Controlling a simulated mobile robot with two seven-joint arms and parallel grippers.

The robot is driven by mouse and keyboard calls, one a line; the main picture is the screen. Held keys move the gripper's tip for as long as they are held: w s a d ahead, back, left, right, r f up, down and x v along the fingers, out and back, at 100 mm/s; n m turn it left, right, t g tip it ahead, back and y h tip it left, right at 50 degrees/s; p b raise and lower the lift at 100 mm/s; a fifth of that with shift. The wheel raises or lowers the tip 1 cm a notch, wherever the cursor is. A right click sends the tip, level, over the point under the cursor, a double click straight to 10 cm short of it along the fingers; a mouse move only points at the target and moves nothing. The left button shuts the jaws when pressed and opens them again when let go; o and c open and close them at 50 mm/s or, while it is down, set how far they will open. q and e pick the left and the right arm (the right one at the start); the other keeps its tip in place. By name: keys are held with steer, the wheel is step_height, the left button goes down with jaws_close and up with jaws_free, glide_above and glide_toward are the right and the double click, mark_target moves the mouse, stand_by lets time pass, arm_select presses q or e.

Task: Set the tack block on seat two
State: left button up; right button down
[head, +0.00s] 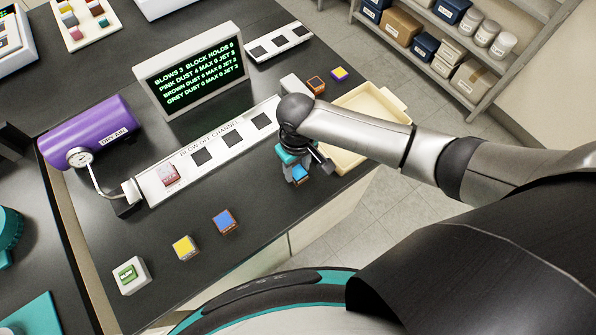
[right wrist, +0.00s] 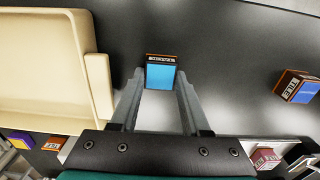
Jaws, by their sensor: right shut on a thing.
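My right gripper (head: 298,170) is shut on a small block (head: 300,174) with a light blue top and brown, labelled sides. In the right wrist view the block (right wrist: 160,72) sits between the fingertips (right wrist: 160,78). The gripper is over the dark bench, in front of the right part of the white blow-off channel (head: 150,184). The channel has a row of dark square seats; a pink-red block (head: 168,174) stands at its left end, and the seats (head: 203,157) and (head: 232,139) look empty. My left gripper is not in view.
A yellow-topped block (head: 185,248), a blue-topped block (head: 225,221) and a green blow button (head: 130,274) stand in front. A cream tray (head: 378,108) lies right, beneath my arm. The display (head: 195,70) and purple air cylinder (head: 92,132) stand behind and left of the channel.

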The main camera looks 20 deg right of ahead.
mark_target(297, 171)
steer(key=shift+r, duration=0.15)
step_height(297, 171, up, 20)
steer(key=p, duration=0.2)
steer(key=shift+p, duration=0.4)
steer(key=c, duration=1)
jaws_free()
jaws_close()
steer(key=shift+f, duration=0.25)
